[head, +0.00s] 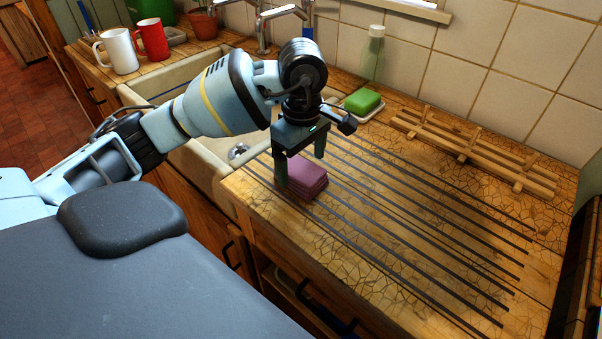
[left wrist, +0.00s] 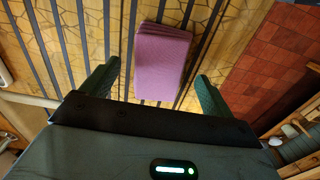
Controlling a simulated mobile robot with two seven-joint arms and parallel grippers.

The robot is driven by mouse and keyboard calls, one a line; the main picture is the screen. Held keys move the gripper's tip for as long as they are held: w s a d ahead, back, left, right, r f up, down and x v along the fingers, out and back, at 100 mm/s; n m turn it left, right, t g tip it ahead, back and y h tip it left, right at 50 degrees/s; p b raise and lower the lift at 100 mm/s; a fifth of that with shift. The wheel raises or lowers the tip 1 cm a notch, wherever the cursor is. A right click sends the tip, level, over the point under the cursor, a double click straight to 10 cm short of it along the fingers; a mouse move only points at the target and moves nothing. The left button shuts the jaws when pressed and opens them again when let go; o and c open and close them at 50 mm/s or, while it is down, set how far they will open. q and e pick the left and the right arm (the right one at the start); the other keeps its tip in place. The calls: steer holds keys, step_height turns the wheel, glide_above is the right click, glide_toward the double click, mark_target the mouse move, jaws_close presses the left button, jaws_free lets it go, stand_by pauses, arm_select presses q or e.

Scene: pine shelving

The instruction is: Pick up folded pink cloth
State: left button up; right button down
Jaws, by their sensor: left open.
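The folded pink cloth (head: 307,180) lies on the wooden drainboard close to its front-left corner, beside the sink. It shows as a layered stack in the left wrist view (left wrist: 162,60). My left gripper (head: 300,169) is over the cloth, pointing down. In the left wrist view my left gripper (left wrist: 157,82) is open, with one finger to each side of the cloth and gaps between. The cloth lies between and beyond the fingertips. In the head view the near finger hides part of the cloth's left side. My right gripper is not in view.
The sink (head: 202,170) is left of the drainboard (head: 400,235). A green sponge (head: 362,101) on a dish and a clear bottle (head: 374,52) stand behind. A wooden rack (head: 470,150) lies along the tiled wall. White (head: 119,50) and red (head: 152,40) mugs stand far left. The drainboard's right side is clear.

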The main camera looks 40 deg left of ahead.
arm_select(q)
steer(key=shift+a+f, duration=0.15)
steer(key=shift+f, duration=1.25)
steer(key=c, duration=1.2)
steer(key=shift+o, duration=0.2)
steer(key=shift+r, duration=0.1)
